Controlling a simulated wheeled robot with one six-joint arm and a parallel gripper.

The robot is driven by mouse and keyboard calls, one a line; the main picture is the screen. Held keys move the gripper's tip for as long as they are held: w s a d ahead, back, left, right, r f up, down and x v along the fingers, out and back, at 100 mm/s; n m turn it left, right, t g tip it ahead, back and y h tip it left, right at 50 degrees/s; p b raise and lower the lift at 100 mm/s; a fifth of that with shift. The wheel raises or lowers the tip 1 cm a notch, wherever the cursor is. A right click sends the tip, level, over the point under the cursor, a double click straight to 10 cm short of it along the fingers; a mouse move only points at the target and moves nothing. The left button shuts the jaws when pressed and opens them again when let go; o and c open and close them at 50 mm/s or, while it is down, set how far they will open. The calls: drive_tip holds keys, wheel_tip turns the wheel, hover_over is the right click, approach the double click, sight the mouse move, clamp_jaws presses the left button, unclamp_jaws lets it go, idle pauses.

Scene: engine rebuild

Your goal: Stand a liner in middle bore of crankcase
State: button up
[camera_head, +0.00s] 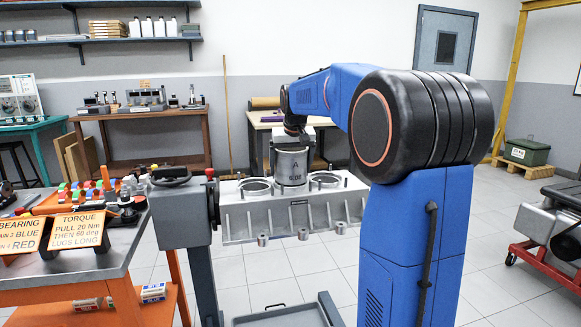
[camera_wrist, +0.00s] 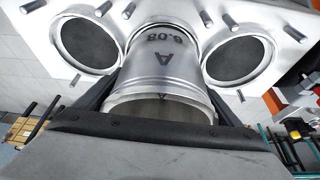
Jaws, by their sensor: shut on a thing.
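A silvery cylinder liner (camera_head: 291,167), marked with an A and digits, stands upright at the middle bore of the crankcase (camera_head: 290,220). It also shows in the wrist view (camera_wrist: 160,70), its near rim toward me and its far end at the crankcase deck (camera_wrist: 255,18), between the two open outer bores. The middle bore is hidden by the liner. I cannot tell how far the liner's lower end is inside it. My gripper (camera_wrist: 160,112) is shut around the liner's upper part, one dark finger on each side. In the head view my gripper (camera_head: 292,143) is above the deck.
Studs stand up around the bores. The crankcase hangs on a grey stand (camera_head: 186,225) over a tray (camera_head: 280,318). An orange-framed bench (camera_head: 75,272) with instruction signs and small parts is at left. A red-framed engine stand (camera_head: 545,255) is at right. Tiled floor lies between.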

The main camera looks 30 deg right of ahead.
drive_tip(key=shift+f, duration=0.65)
idle(2.0)
drive_tip(key=shift+r, duration=0.3)
idle(2.0)
drive_tip(key=o, duration=1.1)
drive_tip(key=shift+o, duration=0.5)
drive_tip(key=shift+r, duration=1.5)
